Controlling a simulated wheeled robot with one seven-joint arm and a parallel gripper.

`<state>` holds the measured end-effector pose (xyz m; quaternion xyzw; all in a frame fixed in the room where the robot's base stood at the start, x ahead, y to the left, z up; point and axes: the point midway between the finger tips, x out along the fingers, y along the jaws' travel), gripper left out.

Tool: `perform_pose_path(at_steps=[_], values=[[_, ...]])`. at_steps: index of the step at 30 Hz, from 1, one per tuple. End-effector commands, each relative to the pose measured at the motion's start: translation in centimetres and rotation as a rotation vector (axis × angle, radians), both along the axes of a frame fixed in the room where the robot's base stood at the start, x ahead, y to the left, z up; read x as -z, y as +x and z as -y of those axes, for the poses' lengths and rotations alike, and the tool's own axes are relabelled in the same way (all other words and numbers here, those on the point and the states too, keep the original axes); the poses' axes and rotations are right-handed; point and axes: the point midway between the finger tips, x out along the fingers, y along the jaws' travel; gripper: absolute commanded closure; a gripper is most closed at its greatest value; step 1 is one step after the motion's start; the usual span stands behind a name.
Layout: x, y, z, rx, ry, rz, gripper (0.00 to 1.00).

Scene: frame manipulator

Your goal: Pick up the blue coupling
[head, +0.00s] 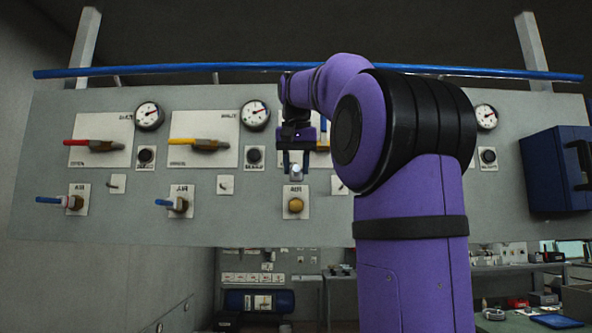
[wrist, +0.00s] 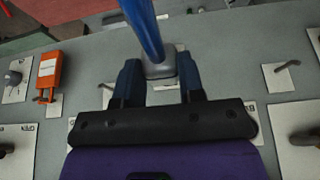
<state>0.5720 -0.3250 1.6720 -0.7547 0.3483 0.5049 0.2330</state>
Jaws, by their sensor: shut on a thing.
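The blue coupling shows in the wrist view as a blue tube (wrist: 146,30) with a grey end block (wrist: 160,68). My gripper (wrist: 160,80) has one dark blue finger on each side of the grey block and is shut on it. In the head view my gripper (head: 296,163) is in front of the grey panel, pointing down, above a round yellow knob (head: 295,205). A small pale piece (head: 297,170) shows between the fingers there. Whether the coupling is still joined to the panel cannot be told.
The grey panel (head: 130,227) carries red (head: 95,143) and yellow (head: 195,143) levers, gauges and two other blue-handled fittings (head: 72,201) (head: 178,205). A blue box (head: 555,170) is at right. An orange tagged piece (wrist: 50,72) is left in the wrist view.

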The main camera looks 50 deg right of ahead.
Motion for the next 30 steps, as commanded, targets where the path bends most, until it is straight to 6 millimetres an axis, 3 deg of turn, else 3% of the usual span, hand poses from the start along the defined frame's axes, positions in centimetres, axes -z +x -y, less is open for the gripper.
perform_pose_path(at_steps=[6, 13, 30], values=[[-0.1, -3.7, -4.4, -0.002, -0.003, 0.003, 1.00], [-0.1, -6.4, -7.5, -0.001, -0.002, 0.002, 1.00], [-0.1, -8.4, -9.9, -0.001, -0.001, 0.002, 1.00]])
